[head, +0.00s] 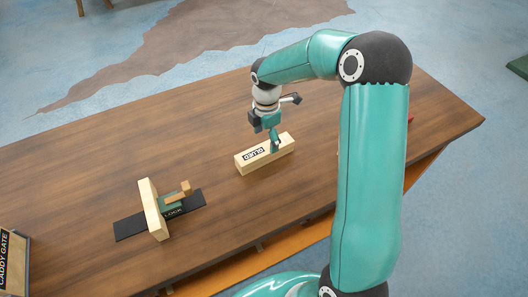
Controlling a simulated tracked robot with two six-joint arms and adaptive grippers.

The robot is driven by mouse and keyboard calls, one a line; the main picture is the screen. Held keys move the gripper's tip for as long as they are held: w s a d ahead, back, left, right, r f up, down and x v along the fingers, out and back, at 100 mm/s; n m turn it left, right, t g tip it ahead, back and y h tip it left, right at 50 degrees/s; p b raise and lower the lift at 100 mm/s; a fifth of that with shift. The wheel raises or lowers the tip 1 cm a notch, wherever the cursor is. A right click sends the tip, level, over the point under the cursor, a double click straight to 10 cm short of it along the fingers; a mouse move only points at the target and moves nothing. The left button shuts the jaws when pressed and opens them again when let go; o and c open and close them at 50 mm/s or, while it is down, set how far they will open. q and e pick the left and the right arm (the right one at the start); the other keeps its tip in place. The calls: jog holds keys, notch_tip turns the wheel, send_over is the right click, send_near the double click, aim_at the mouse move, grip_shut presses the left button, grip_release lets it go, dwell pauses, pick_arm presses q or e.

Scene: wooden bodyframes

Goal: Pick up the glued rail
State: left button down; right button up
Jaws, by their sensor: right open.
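The glued rail (247,164) is a pale wooden bar with a label that appears to read "GLUED". It lies on the brown wooden table, near the middle of the head view. My right gripper (274,147) points down at the rail, over its right half. It is open, and a teal finger shows against the rail. I cannot tell whether the finger touches the wood, and the far finger is hard to make out. My left gripper is not in view.
To the left, a pale upright board (153,209) with a green and wooden clamp-like part (175,197) stands on a dark strip (131,227). A "CADDY GATE" box (13,262) is at the left edge. My right arm hides part of the table's right side.

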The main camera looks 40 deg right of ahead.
aim_at(265, 148)
jog(key=shift+a+f+p, duration=0.2)
jog(key=shift+f+p, duration=0.4)
jog(key=shift+f, duration=2.55)
jog(key=shift+r, duration=0.1)
jog(key=c, duration=1.5)
